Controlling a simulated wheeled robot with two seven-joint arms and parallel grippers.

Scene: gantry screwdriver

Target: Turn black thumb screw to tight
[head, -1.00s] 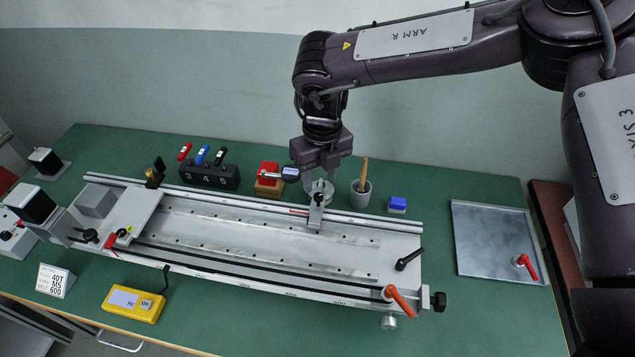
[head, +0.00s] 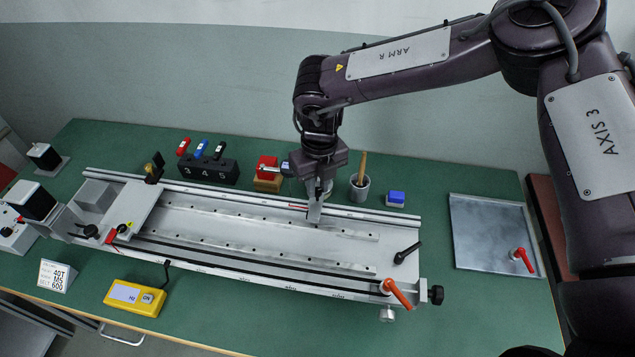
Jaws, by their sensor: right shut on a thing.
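My right gripper (head: 319,192) reaches down to a small metal stop block (head: 314,213) on the rear rail of the long gantry bed (head: 250,228). Its jaws are shut at the top of this block. The black thumb screw there is hidden by the fingers, so I cannot see its angle. My left gripper is not in view.
A cup with a wooden handle (head: 360,188) and a blue block (head: 396,198) stand right of the gripper. A red block on a wooden base (head: 267,176) is to its left. Black (head: 406,253) and orange (head: 398,294) levers sit at the bed's right end. A metal tray (head: 485,235) lies at right.

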